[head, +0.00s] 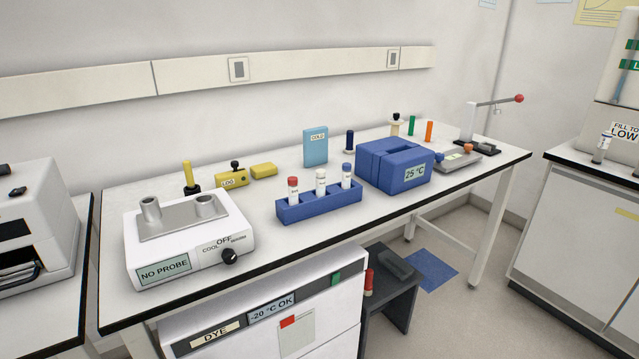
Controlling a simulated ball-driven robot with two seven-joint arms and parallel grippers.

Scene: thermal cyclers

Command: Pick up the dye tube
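No tube carries a label I can read as dye, so I cannot tell which one is the dye tube. A blue rack (320,208) on the bench holds a red-capped tube (293,191), a white-capped tube (321,182) and a blue-capped tube (346,176), all upright. A white cabinet (340,322) under the bench bears the word DYE on a front label (215,335) and a display (271,308) reading -20 °C OK. Its inside is hidden. Neither of my grippers is in view.
A white device (185,262) reading NO PROBE stands left of the rack. A blue block (395,165) reading 25 °C stands right of it. A dark stand (399,287) with a red object (368,282) is beside the cabinet. The bench's front strip (300,250) is clear.

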